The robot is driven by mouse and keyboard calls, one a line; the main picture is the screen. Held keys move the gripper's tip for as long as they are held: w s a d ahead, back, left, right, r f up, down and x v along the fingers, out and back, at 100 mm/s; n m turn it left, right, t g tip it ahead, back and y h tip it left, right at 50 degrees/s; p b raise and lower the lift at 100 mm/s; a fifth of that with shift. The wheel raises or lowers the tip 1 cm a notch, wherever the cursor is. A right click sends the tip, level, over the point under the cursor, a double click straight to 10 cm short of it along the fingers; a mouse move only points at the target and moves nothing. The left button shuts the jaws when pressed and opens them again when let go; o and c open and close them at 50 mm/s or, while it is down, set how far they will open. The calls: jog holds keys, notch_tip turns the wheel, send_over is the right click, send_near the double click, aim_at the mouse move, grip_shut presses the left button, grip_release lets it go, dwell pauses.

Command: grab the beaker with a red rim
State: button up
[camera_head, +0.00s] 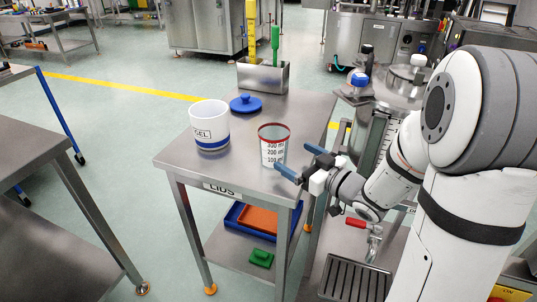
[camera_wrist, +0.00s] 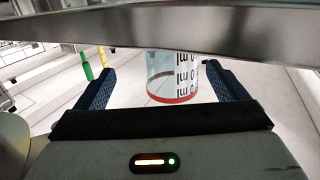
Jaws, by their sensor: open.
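The beaker with a red rim (camera_head: 273,147) is clear with printed volume marks and stands upright on the steel table (camera_head: 232,172), near its right front side. My gripper (camera_head: 291,157) is open, just to the right of the beaker, with its blue fingers pointing at it. In the wrist view the picture is inverted, and the beaker (camera_wrist: 174,78) appears between the two fingers (camera_wrist: 158,68) with its red rim lowest. I cannot tell whether the fingertips reach past its near wall. Nothing is held.
A white and blue mug (camera_head: 209,127) stands left of the beaker, with a blue lid (camera_head: 245,104) behind it. A metal holder (camera_head: 262,76) with yellow and green tools is at the back. Blue and orange trays (camera_head: 258,219) sit on the lower shelf.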

aim_at(274, 147)
jog(key=shift+s+a+f+y, duration=0.2)
jog(key=shift+a+f+y, duration=0.05)
jog(key=shift+y, duration=0.05)
jog(key=shift+w+a, duration=0.1)
jog(key=shift+a, duration=0.15)
jog(key=x, duration=0.7)
jog(key=shift+a+r+b, duration=0.15)
jog(key=shift+r+b, duration=0.15)
jog(key=c, duration=1.1)
